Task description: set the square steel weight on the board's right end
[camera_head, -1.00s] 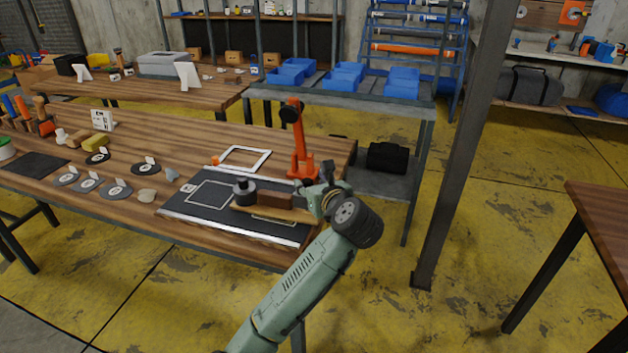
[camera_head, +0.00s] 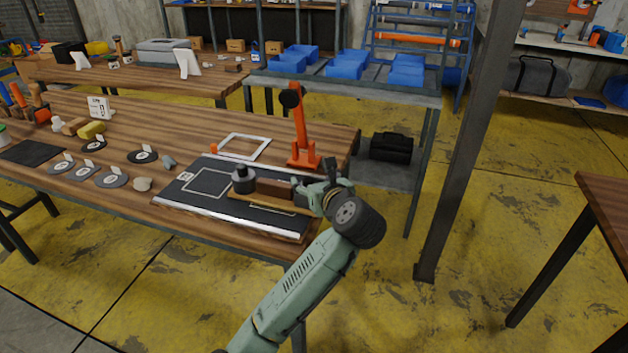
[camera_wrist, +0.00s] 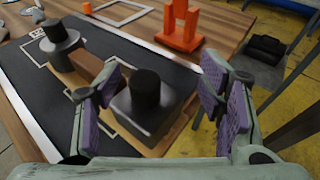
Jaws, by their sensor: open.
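The square steel weight (camera_wrist: 147,118), dark with a round knob on top, stands upright on the right end of the wooden board (camera_wrist: 178,128) in the wrist view. My gripper (camera_wrist: 160,88) is open, one finger on each side of the weight. The left finger is close to it, and there is a clear gap to the right finger. In the head view my gripper (camera_head: 322,188) is at the board's right end (camera_head: 275,204) and mostly hides the weight.
A round knobbed weight (camera_head: 244,182) stands on the board's left end, with a brown block (camera_head: 275,189) between. An orange stand (camera_head: 303,150) rises just behind. A black mat (camera_head: 190,196) lies underneath. Several discs and a white frame (camera_head: 243,147) lie on the table.

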